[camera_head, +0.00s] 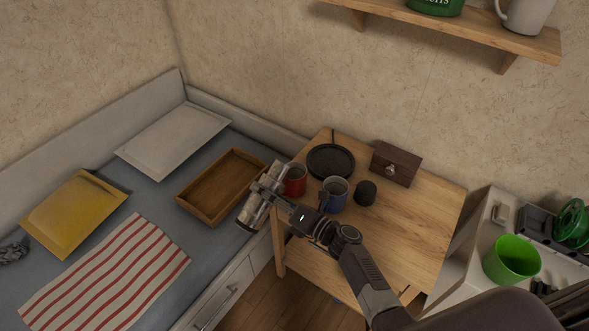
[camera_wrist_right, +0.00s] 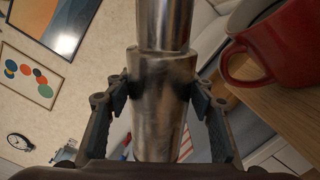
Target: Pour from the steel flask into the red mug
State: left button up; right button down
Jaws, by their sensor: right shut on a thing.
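The steel flask (camera_head: 251,212) is a shiny metal cylinder just left of the red mug, by the wooden table's left edge. My right gripper (camera_head: 269,189) is shut around its middle. The flask leans in the head view, its upper end toward the back and right. In the right wrist view the flask (camera_wrist_right: 160,95) stands between both fingers of my gripper (camera_wrist_right: 158,90), with a narrower section at the top. The red mug (camera_head: 294,180) stands on the table, partly hidden by the gripper. It also shows at upper right in the wrist view (camera_wrist_right: 285,45), apart from the flask.
A blue mug (camera_head: 335,196), a dark small pot (camera_head: 365,193), a black round pan (camera_head: 330,161) and a wooden box (camera_head: 396,164) share the table (camera_head: 405,222). A wooden tray (camera_head: 222,187) lies on the bed at left. The table's right front is clear.

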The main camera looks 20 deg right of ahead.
jog(key=shift+a+r, duration=0.1)
jog(key=shift+r, duration=0.3)
jog(key=shift+m+p, duration=0.3)
jog(key=shift+r+m+p, duration=0.3)
jog(key=shift+p, duration=0.2)
jog(key=shift+a+r+p, duration=0.1)
jog(key=shift+p, duration=0.2)
jog(key=shift+r+m, duration=0.1)
jog(key=shift+m, duration=0.2)
jog(key=shift+s, duration=0.1)
jog(key=shift+r+p, duration=0.15)
jog(key=shift+p, duration=0.35)
